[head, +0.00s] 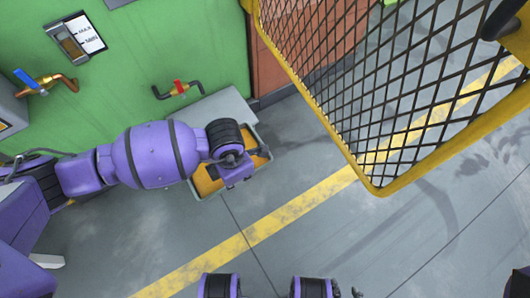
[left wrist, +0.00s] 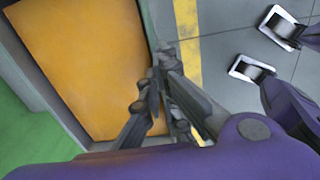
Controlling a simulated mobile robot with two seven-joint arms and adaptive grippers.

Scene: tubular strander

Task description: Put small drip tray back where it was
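The small drip tray (head: 268,144) is a rectangular tray with a grey-green rim and an orange inside. In the head view it is low down beside the green machine wall, partly hidden by my left arm and gripper. My left gripper (head: 236,178) is over its front right part. In the left wrist view the tray's orange inside (left wrist: 85,65) fills the left, and the gripper's fingers (left wrist: 160,85) are close together on the tray's right rim. The fingers appear shut on that rim. Whether the tray touches the floor cannot be told.
A yellow mesh guard (head: 375,187) stands open at right. Grey floor with a yellow stripe (head: 265,228) is clear in front.

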